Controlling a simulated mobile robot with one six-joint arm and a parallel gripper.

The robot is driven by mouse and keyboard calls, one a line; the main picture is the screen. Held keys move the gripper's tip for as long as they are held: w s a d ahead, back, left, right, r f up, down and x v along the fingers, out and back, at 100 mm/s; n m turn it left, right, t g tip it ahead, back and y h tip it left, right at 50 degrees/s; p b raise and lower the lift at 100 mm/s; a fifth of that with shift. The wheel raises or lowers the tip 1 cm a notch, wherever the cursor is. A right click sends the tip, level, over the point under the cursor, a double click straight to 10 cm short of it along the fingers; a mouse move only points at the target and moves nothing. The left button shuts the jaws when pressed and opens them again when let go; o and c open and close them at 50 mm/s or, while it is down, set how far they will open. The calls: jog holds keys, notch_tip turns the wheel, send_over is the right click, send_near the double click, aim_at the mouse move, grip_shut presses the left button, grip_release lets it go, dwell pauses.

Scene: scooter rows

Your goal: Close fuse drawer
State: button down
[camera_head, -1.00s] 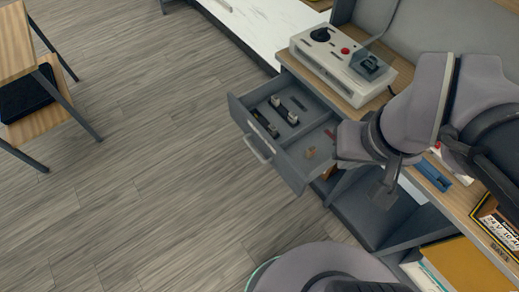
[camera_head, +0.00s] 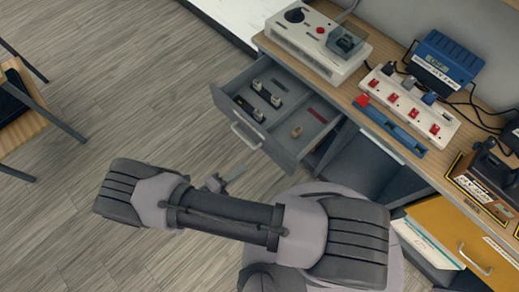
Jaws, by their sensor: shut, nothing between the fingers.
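The grey fuse drawer (camera_head: 275,149) is pulled out of the workbench, in the middle of the head view. Its front carries a pale bar handle (camera_head: 246,135). Inside lie several dark and pale fuses (camera_head: 265,93), a small tan piece (camera_head: 296,131) and a dark red strip (camera_head: 317,115), split by a divider. My gripper (camera_head: 238,173) is shut and empty. It shows just below the handle in the picture, apart from the drawer front, partly hidden behind my arm.
On the wooden bench top stand a white device with a black knob (camera_head: 312,45), a white power strip (camera_head: 408,106), a blue tool (camera_head: 390,125) and a blue charger (camera_head: 443,61). An orange-yellow drawer front (camera_head: 455,235) is at lower right.

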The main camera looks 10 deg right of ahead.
aim_at(269, 148)
jog(key=x, duration=0.3)
jog(key=b+x, duration=0.1)
jog(key=x, duration=0.6)
jog(key=shift+d+r+b, duration=0.1)
jog(key=shift+r+b, duration=0.15)
jog(key=shift+b, duration=0.15)
jog(key=shift+w+d, duration=0.35)
jog(key=shift+d, duration=0.1)
